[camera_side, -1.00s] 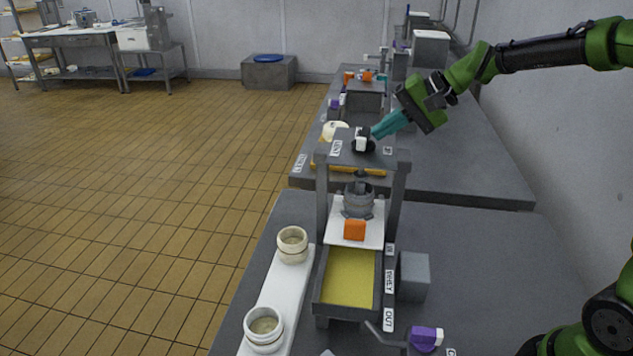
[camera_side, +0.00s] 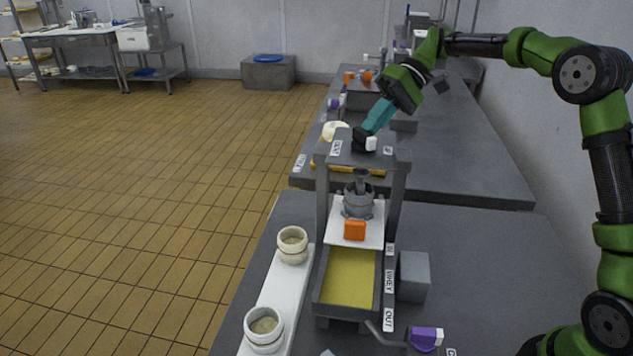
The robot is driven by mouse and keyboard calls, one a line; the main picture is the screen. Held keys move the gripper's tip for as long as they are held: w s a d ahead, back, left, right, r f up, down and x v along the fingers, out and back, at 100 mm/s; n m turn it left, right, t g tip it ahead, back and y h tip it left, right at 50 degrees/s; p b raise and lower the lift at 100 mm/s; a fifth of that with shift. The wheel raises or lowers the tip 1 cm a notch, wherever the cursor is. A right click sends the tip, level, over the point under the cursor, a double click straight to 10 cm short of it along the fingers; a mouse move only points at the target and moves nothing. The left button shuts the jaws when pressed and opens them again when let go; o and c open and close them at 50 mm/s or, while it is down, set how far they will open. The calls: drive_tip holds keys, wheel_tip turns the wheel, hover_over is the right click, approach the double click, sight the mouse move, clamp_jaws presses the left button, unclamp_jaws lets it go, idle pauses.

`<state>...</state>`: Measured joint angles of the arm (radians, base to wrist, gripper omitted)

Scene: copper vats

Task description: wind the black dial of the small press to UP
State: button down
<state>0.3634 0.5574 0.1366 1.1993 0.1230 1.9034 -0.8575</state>
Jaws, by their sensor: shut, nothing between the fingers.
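The small press (camera_side: 396,180) stands in the middle of the side view. Its black dial (camera_side: 358,138) sits on the flat top, with a white part (camera_side: 371,143) at its right side. A label (camera_side: 336,148) lies left of the dial and a smaller label (camera_side: 388,150) lies to the right; both are too small to read surely. My gripper (camera_side: 364,131) comes down tilted from the upper right. Its teal fingers are shut, with their tips at the dial's back; whether they touch it I cannot tell. The tips partly hide the dial.
Below the press top are a grey pot (camera_side: 357,203), an orange block (camera_side: 354,230) and a yellow-floored tray (camera_side: 378,285). Two cream jars (camera_side: 292,245) stand on a white strip at left.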

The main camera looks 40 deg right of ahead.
drive_tip(key=shift+w+a+n+g, duration=0.15)
drive_tip(key=shift+w+n+g, duration=0.1)
drive_tip(key=shift+n+g, duration=0.3)
drive_tip(key=shift+w+a+n+g, duration=0.15)
drive_tip(key=shift+w+n+g, duration=0.1)
drive_tip(key=shift+n+g, duration=0.3)
drive_tip(key=shift+w+a, duration=0.65)
drive_tip(key=shift+a, duration=0.2)
drive_tip(key=shift+w+a, duration=0.1)
drive_tip(key=shift+a, duration=0.1)
drive_tip(key=shift+a, duration=0.1)
